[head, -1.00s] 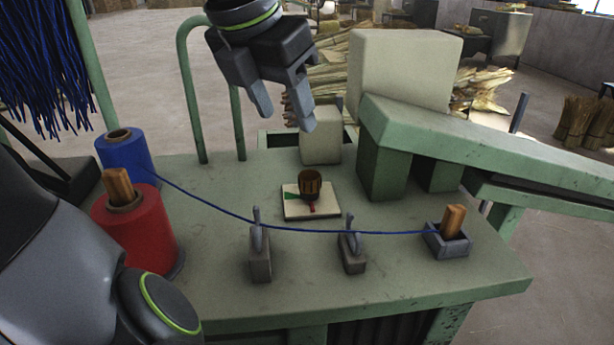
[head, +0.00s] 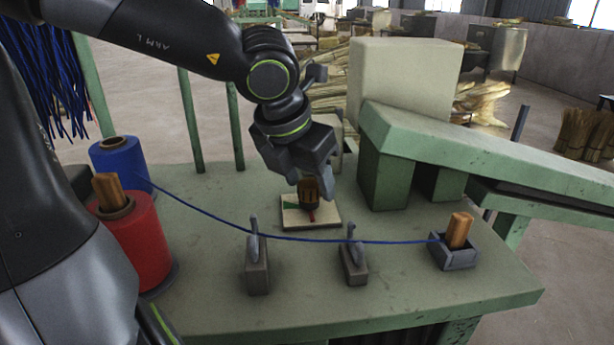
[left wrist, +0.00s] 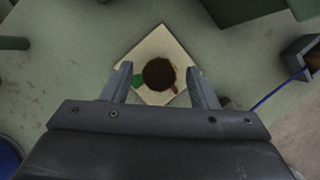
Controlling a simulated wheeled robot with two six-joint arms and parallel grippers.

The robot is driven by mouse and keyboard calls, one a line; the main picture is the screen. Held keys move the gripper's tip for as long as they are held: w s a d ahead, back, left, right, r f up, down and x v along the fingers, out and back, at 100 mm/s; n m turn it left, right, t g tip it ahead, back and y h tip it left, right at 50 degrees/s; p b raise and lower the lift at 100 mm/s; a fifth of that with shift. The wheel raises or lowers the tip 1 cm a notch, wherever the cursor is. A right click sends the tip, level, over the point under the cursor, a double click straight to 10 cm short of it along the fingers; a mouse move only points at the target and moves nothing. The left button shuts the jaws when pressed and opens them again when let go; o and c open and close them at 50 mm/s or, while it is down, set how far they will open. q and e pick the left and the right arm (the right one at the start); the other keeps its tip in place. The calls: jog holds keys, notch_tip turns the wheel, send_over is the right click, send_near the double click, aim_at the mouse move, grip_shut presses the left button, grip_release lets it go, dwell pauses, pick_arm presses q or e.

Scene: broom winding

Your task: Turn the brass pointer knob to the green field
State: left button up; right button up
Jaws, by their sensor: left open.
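The brass pointer knob (head: 309,191) stands on a pale square plate (head: 290,218) on the green table. A green field (head: 290,206) shows at the plate's left and a red mark (head: 312,217) at the front of the knob. My left gripper (head: 314,190) is over the knob, pointing down, and partly hides its top. In the left wrist view the knob (left wrist: 159,73) appears as a dark round top between the two open fingers (left wrist: 160,85), with a gap on each side. The green field (left wrist: 138,82) shows left of it. The pointer's direction is unclear. My right gripper is out of view.
A blue thread (head: 330,241) runs from the blue spool (head: 121,156) past two guide posts (head: 257,270) to a grey holder (head: 454,258). A red spool (head: 137,245) stands at the left. A green machine arm (head: 440,140) lies to the right.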

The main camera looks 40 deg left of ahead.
pick_arm(q)
jog(key=shift+c, duration=0.3)
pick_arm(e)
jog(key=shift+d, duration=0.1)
pick_arm(q)
jog(key=c, duration=0.9)
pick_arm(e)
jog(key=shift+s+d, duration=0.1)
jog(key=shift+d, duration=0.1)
